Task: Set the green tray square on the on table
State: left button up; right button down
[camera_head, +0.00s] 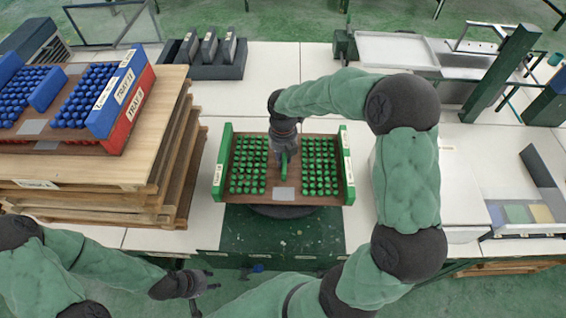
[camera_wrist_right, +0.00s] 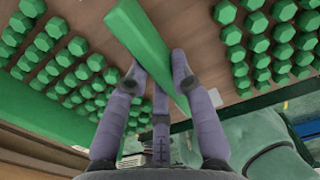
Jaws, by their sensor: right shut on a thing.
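The green tray (camera_head: 218,172) has green side walls, a brown base and several rows of green hexagonal pieces. It is over the white table (camera_head: 240,112) in the middle of the head view, roughly in line with the table edge. I cannot tell whether its underside touches the table. My right gripper (camera_head: 284,155) reaches down to its middle. In the right wrist view my right gripper's fingers (camera_wrist_right: 160,75) are shut around the green handle bar (camera_wrist_right: 145,38). My left gripper (camera_head: 211,280) is open and empty, low in front of the table.
Blue (camera_head: 118,92) and red (camera_head: 136,113) trays sit on stacked pallets (camera_head: 165,165) at the left. A dark rack (camera_head: 205,70) stands behind. A dark round plate (camera_head: 283,212) shows under the tray's front edge. A white box (camera_head: 460,180) is at the right.

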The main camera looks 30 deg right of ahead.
aim_at(283, 158)
jog(key=shift+f, duration=1.15)
jog(key=shift+f, duration=0.15)
jog(key=c, duration=1.1)
grip_release()
jog(key=shift+s, duration=0.1)
jog(key=shift+o, duration=0.2)
notch_tip(283, 158, up, 12)
jog(key=p, duration=0.3)
